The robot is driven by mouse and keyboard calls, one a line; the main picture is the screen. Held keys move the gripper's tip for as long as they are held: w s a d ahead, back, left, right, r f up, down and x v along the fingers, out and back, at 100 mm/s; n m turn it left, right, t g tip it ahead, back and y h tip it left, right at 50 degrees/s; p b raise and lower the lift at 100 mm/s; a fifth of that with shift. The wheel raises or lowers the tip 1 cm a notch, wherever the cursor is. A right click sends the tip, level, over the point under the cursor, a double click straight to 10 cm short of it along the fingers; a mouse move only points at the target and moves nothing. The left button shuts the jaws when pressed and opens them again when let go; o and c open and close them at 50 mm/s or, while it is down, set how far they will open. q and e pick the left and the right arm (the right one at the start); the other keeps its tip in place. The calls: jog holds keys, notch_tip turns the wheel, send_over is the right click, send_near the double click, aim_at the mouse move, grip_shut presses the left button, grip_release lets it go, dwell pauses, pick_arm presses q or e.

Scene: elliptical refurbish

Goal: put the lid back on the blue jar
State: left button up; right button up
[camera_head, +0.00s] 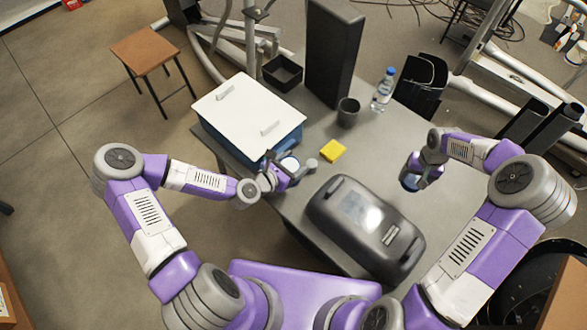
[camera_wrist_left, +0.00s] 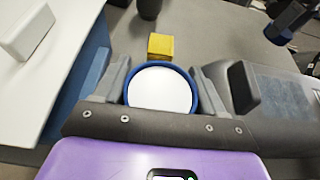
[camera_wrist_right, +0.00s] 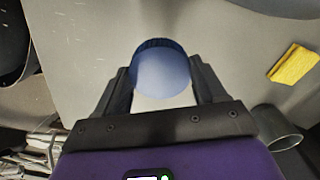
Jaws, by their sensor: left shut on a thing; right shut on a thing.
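The blue jar (camera_wrist_left: 160,90), with a blue rim around a white round face, is between the fingers of my left gripper (camera_wrist_left: 160,92). The left gripper is shut on it beside the large blue box; the jar also shows in the head view (camera_head: 290,163). The blue lid (camera_wrist_right: 161,68), round with a ridged edge, is between the fingers of my right gripper (camera_wrist_right: 163,80), which is shut on it. In the head view the lid (camera_head: 409,183) is held over the right part of the table, well apart from the jar.
A yellow sponge (camera_head: 333,151) lies between the two grippers. A dark case (camera_head: 350,222) fills the table's near side. A white-lidded blue box (camera_head: 247,115) stands left. A dark cup (camera_head: 348,112), a bottle (camera_head: 383,90) and a tall black box (camera_head: 331,55) stand behind.

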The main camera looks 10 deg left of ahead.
pick_arm(q)
jog(key=shift+r, duration=0.85)
pick_arm(e)
jog(key=shift+r, duration=0.25)
pick_arm(q)
jog(key=o, duration=0.6)
jog(key=c, duration=0.9)
jog(key=shift+c, duration=0.2)
